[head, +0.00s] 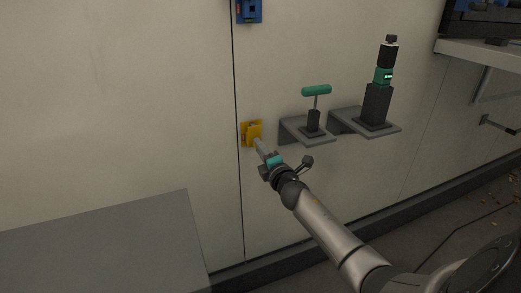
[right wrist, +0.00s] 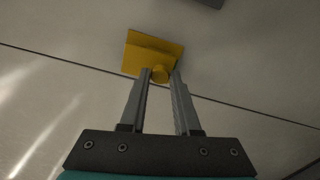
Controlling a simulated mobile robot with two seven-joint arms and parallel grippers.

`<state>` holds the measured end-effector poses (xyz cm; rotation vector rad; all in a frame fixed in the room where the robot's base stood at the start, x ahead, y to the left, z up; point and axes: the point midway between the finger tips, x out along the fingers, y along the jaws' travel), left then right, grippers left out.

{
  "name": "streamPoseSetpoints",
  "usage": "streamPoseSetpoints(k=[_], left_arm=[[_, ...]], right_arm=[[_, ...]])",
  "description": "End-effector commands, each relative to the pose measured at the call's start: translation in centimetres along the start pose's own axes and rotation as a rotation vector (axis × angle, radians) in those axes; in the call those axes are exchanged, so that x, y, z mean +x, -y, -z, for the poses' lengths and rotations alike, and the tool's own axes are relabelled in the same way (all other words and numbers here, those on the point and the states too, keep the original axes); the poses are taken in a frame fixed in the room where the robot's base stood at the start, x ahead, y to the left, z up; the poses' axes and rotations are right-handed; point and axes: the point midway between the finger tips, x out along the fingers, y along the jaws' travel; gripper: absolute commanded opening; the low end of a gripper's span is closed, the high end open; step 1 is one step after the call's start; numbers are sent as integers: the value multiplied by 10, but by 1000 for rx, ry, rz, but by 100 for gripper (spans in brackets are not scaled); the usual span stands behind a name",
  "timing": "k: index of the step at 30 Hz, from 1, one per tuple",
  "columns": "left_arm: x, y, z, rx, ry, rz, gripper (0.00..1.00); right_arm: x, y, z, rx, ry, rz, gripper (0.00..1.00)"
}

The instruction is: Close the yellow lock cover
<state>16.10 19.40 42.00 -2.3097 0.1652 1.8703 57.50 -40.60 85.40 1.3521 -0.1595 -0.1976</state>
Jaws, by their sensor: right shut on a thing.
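The yellow lock cover (head: 250,131) is on the pale wall, beside a vertical seam, left of the shelves in the head view. My right gripper (head: 259,145) reaches up to the cover from below right. In the right wrist view its fingers (right wrist: 160,80) are on either side of the knob, shut on it. How far the cover is open is hard to tell. My left gripper is not in view.
Two small grey shelves (head: 296,133) to the right hold a teal T-handled tool (head: 316,92) and a dark device with a green light (head: 378,100). A blue fixture (head: 249,10) is above. A grey box-like surface (head: 100,245) stands at lower left.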

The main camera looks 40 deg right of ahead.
Motion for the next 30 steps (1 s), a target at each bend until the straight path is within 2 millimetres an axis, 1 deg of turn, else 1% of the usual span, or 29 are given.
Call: streamPoseSetpoints(k=[1,2,9,17,20,22,23,30], left_arm=[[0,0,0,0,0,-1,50],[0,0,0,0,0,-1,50],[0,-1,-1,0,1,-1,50],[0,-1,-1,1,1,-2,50],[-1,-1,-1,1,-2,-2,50],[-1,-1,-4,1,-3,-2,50],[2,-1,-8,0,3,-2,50],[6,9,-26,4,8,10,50]], right_arm=[[1,-2,-2,-3,3,-3,0],[1,-2,-2,-2,3,-3,34],[0,-1,-1,-1,2,-2,61],[0,0,0,1,1,0,61],[-4,0,0,1,0,1,61],[-9,0,0,1,0,1,61],[-12,0,0,1,-1,1,61],[-46,-1,0,1,1,2,61]])
